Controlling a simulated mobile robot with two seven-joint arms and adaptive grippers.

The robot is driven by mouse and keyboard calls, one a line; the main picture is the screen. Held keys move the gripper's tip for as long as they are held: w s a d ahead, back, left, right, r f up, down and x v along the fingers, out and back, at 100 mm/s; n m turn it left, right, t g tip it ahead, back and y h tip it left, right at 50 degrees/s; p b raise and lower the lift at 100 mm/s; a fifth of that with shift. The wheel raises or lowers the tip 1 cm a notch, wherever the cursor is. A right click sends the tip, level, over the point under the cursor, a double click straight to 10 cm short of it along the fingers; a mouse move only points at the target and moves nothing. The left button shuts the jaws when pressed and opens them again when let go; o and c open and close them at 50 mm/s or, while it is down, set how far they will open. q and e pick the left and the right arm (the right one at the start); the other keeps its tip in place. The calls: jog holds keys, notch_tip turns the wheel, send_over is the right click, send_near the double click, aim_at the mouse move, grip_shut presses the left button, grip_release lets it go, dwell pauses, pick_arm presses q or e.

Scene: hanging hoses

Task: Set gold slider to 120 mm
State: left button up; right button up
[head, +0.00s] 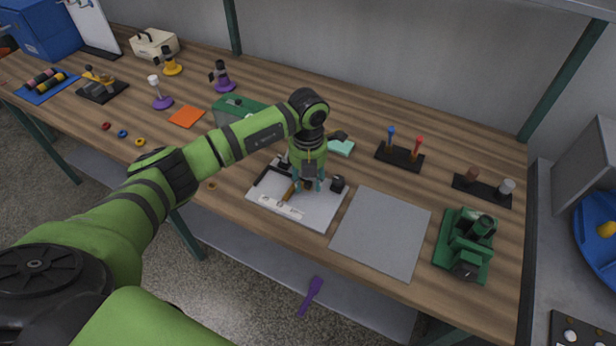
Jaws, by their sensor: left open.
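My left gripper (309,184) points down over a white board (313,214) on the workbench. Its fingers are open, close above or around something small on the board; I cannot tell whether they touch it. A gold-brown piece (289,192) lies on the board just left of the fingers and may be the gold slider. A black part (338,183) stands at the board's right edge, and a black bar lies along its left side. White labels (281,207) lie near the front edge; no scale marks can be read. My gripper and forearm hide the back of the board.
A bare grey mat (381,231) lies right of the board, with a green machine (466,244) beyond it. Black stands with pegs (400,156) are behind. A green box (236,108) sits behind my forearm. A purple tool (312,294) is below the bench's front edge.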

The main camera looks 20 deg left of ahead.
pick_arm(q)
grip_shut()
jog(key=shift+d, duration=2.05)
grip_release()
jog(key=shift+a, duration=0.1)
jog(key=shift+s, duration=0.1)
jog(key=shift+r, duration=0.1)
